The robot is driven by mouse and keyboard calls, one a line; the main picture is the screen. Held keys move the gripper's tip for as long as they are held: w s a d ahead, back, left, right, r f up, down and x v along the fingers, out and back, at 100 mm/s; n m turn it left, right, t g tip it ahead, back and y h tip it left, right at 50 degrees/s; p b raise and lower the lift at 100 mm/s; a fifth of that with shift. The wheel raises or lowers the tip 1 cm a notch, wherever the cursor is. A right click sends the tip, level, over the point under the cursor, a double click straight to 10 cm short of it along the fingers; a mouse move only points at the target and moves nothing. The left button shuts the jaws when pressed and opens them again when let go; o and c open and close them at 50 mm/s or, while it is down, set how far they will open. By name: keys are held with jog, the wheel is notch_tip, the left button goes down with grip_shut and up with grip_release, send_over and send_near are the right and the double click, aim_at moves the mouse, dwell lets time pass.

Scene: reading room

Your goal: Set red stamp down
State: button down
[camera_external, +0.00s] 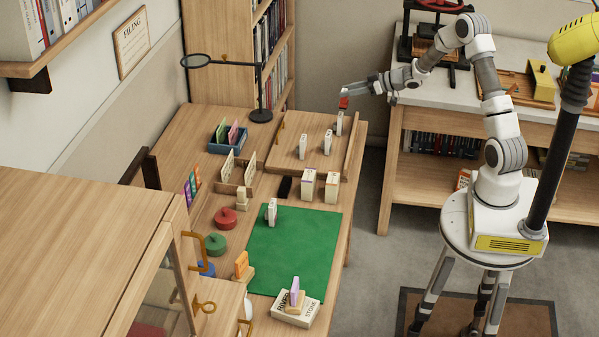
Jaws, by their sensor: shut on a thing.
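The red stamp (343,103) shows as a small red block at the tips of my gripper (347,93), which is shut on it. They are over the far right part of the wooden desk (190,128). A pale upright block (339,124) shows directly below the red stamp. I cannot tell whether the two touch. The fingers partly hide the stamp's upper part.
More pale upright blocks (303,147) stand on the desk's raised board (285,165). A green mat (310,260) has free room in its middle. A round red object (225,218), a green one (216,244) and a magnifier lamp (260,114) stand on the desk.

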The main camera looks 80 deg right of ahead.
jog(key=w+a+f+n+y+b, duration=0.1)
jog(key=w+a+n+y+b, duration=0.15)
jog(key=a, duration=0.75)
jog(key=w+a+n+y+b, duration=0.1)
jog(key=a+n+y+b, duration=0.15)
jog(key=a, duration=0.65)
jog(key=s+a+f+n+g+y+b, duration=0.1)
jog(key=s+a+n+g+y+b, duration=0.15)
jog(key=a, duration=0.85)
jog(key=s+a+f+n+g+y+b, duration=0.1)
jog(key=s+a+n+y+b, duration=0.15)
jog(key=a, duration=0.85)
jog(key=shift+y, duration=0.3)
jog(key=shift+w+a+f+b, duration=0.5)
jog(key=shift+a+f+b, duration=0.65)
jog(key=shift+a+f, duration=0.75)
jog(key=shift+w+a+f+b, duration=0.45)
jog(key=shift+a+f+b, duration=0.75)
jog(key=shift+a+f, duration=0.65)
jog(key=shift+w+a+f+b, duration=0.5)
jog(key=shift+a+f+b, duration=0.85)
jog(key=shift+a, duration=0.85)
jog(key=shift+f, duration=0.2)
jog(key=shift+f, duration=0.15)
jog(key=shift+c, duration=2.3)
grip_release()
